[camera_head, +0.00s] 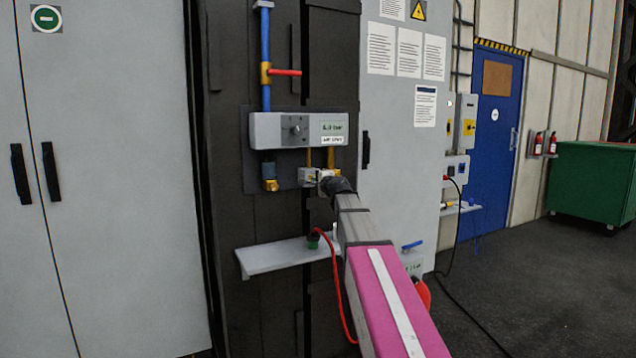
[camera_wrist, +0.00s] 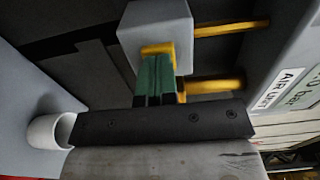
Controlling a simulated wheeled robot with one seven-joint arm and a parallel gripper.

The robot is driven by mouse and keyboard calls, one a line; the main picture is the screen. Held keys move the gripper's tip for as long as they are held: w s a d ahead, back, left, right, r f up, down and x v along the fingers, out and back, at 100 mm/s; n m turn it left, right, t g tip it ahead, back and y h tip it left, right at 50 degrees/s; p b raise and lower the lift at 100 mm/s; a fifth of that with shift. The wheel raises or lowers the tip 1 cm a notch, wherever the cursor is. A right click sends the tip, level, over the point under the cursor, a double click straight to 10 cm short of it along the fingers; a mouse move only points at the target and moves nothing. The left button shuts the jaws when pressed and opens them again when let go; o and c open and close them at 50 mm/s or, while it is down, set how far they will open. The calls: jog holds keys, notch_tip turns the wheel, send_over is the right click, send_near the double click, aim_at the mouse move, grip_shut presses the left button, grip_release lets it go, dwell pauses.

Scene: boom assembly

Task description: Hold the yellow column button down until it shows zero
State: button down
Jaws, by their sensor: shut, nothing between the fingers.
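A grey air unit (camera_head: 298,130) hangs on the dark column, with a small display (camera_head: 333,128) that seems to read about 6 bar; its first digits are hard to make out. Below it, thin yellow pipes (camera_head: 331,157) run to small pale blocks (camera_head: 308,177). In the wrist view, a yellow button (camera_wrist: 157,48) sits on the face of a grey block (camera_wrist: 157,22). My gripper (camera_wrist: 156,58) is shut and empty, its green fingertips at the button and seemingly touching it. Whether the button is pressed in cannot be told. In the head view my arm hides the fingertips.
A grey shelf (camera_head: 275,256) juts out below, with a red hose (camera_head: 335,285) hanging by my arm. A blue pipe with a red lever (camera_head: 285,72) is above the unit. Grey cabinets (camera_head: 110,200) stand left; open floor (camera_head: 540,290) lies right.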

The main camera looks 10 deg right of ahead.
jog(key=shift+w+a+r, duration=0.15)
jog(key=shift+w, duration=0.55)
jog(key=shift+w+r, duration=0.15)
jog(key=shift+w, duration=0.2)
jog(key=shift+a, duration=0.2)
dwell(0.5)
jog(key=shift+s, duration=0.1)
dwell(0.6)
jog(key=v, duration=1.5)
jog(key=shift+s, duration=0.35)
jog(key=shift+d, duration=0.1)
